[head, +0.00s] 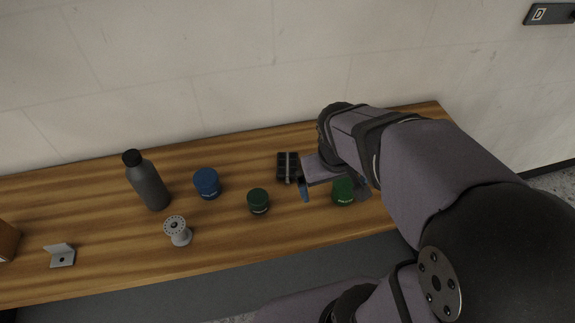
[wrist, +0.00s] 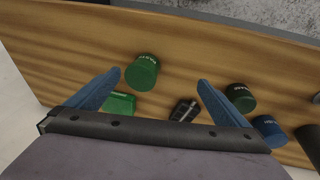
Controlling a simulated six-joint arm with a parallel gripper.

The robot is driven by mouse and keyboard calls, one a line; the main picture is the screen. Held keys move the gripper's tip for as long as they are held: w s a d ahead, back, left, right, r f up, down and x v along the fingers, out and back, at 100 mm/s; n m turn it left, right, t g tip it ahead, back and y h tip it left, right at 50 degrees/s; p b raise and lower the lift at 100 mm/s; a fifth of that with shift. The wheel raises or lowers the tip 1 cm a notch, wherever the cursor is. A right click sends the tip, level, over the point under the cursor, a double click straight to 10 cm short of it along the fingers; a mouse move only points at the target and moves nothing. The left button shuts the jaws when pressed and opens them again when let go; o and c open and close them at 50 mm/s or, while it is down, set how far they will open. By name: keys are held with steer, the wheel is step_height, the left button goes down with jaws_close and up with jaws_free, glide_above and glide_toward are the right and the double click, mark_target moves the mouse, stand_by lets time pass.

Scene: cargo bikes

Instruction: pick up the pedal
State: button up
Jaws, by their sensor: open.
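The pedal (head: 288,167) is a small black block with a paler strip down its middle, lying on the wooden bench just left of my gripper (head: 332,189) in the head view. In the wrist view the pedal (wrist: 184,110) lies between the two blue fingers, nearer the right one, partly low in the picture. My gripper (wrist: 159,78) is open with nothing held between its fingers, and it appears to be above the bench. A green can (wrist: 141,72) stands near the left finger; this can (head: 343,194) is partly covered by my gripper in the head view.
A green box (wrist: 119,103) lies beside the left finger. A dark green can (head: 258,201), a blue can (head: 206,183), a dark bottle (head: 148,182), a grey spool-like part (head: 178,231) and a metal bracket (head: 61,255) stand leftward. A wall runs behind the bench (head: 110,225).

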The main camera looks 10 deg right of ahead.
steer(key=w+d+r+n+t+y, duration=0.1)
steer(key=w+d+r+n+t, duration=0.2)
steer(key=w, duration=0.8)
steer(key=w+d+r+n+t+y, duration=0.1)
steer(key=w+d+n+t+y, duration=0.2)
steer(key=w+t, duration=0.5)
steer(key=s+a+f+n+g+y, duration=0.4)
steer(key=s+a+n+g+y, duration=0.15)
steer(key=s+g+y, duration=0.2)
glide_toward(289, 164)
steer(key=shift+w+a+f+t+y, duration=0.1)
steer(key=shift+w+f+t+y, duration=0.1)
steer(key=shift+t+y, duration=0.15)
steer(key=shift+f, duration=0.3)
steer(key=shift+p+x, duration=1.2)
steer(key=shift+x, duration=2.45)
steer(key=shift+s+f, duration=0.1)
steer(key=shift+s, duration=0.1)
steer(key=c, duration=0.9)
